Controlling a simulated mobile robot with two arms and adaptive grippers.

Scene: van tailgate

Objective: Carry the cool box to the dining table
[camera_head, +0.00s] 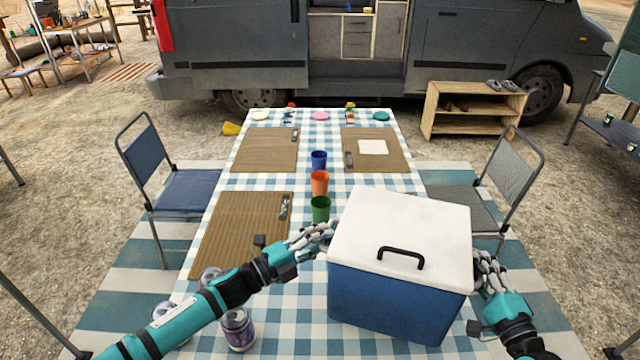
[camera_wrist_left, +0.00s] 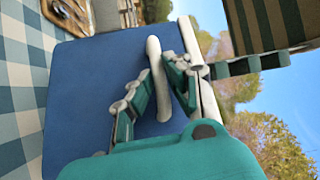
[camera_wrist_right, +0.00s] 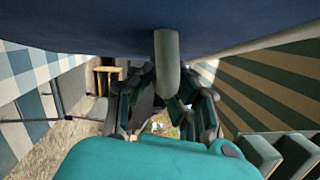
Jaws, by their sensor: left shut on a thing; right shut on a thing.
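The cool box (camera_head: 400,235), blue with a white lid and a black lid handle, is over the near right part of the dining table (camera_head: 285,318), which has a blue-and-white checked cloth. I cannot tell whether its base touches the cloth. My left gripper (camera_head: 322,236) is shut on the white side handle at the box's left; the handle and blue wall show in the left wrist view (camera_wrist_left: 160,95). My right gripper (camera_head: 486,272) is shut on the right side handle (camera_wrist_right: 167,65). The box looks roughly level. Its underside is hidden.
Purple cans (camera_head: 238,328) stand near the left forearm. Green (camera_head: 320,209), orange (camera_head: 320,183) and blue (camera_head: 319,159) cups stand along the table's middle, the green one close to the box. Brown placemats (camera_head: 235,235) lie around. Chairs flank the table (camera_head: 180,185) (camera_head: 505,175).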

